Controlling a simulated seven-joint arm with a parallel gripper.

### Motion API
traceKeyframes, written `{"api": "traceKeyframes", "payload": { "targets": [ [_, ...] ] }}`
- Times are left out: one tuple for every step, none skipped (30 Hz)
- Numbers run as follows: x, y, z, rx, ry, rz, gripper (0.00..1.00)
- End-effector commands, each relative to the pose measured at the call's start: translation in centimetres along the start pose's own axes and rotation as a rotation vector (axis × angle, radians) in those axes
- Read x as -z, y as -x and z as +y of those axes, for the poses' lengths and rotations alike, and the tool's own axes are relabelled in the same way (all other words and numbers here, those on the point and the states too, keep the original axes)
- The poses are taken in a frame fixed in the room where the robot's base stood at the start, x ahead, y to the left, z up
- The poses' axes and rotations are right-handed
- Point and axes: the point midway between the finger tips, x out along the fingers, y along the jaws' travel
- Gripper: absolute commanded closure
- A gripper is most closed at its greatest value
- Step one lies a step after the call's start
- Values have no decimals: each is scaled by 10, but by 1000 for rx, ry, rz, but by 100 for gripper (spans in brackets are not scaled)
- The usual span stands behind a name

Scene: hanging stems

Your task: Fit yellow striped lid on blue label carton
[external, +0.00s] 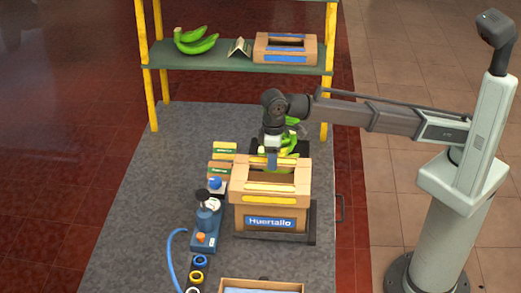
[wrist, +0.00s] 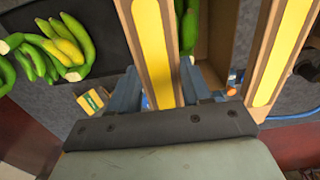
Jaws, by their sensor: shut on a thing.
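The yellow striped lid (external: 239,181) is an open cardboard frame with yellow bands on its long bars. It shows over the top of the carton (external: 270,222), which bears a blue "Huertallo" label. My gripper (external: 271,164) points down at the lid's far bar. In the wrist view my gripper (wrist: 160,88) is shut across one yellow-banded lid bar (wrist: 153,45), a finger on each side. The lid's other bar (wrist: 281,50) lies to the right. I cannot tell whether the lid touches the carton or sits slightly above it.
Green bananas (wrist: 62,45) lie on a dark surface behind the carton. A blue tool (external: 204,228), tape rolls (external: 197,262) and small boxes (external: 222,168) stand left. Another box (external: 262,284) is at the front.

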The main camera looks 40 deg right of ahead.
Motion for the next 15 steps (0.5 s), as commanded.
{"api": "traceKeyframes", "payload": {
  "targets": [
    [-3, -5, 9, 0, -1, 0, 74],
    [-3, -7, 12, 0, -1, 0, 74],
    [-3, -9, 16, 1, -1, 0, 74],
    [-3, -11, 18, 1, -1, 1, 74],
    [-3, -12, 20, 1, -1, 1, 74],
    [-3, -13, 22, 1, 0, 1, 74],
    [-3, -14, 22, 1, 0, 1, 74],
    [-2, -14, 23, 1, 0, 0, 74],
    [-2, -15, 23, 0, 0, 0, 74],
    [-2, -16, 23, 0, 0, 0, 74],
    [-2, -17, 23, 0, 0, 0, 74],
    [-2, -18, 23, 0, 0, 0, 74],
    [-2, -20, 23, 0, 0, 0, 74],
    [-2, -21, 23, 0, 0, 0, 74],
    [-2, -23, 23, 0, 0, 0, 74]
  ]
}}
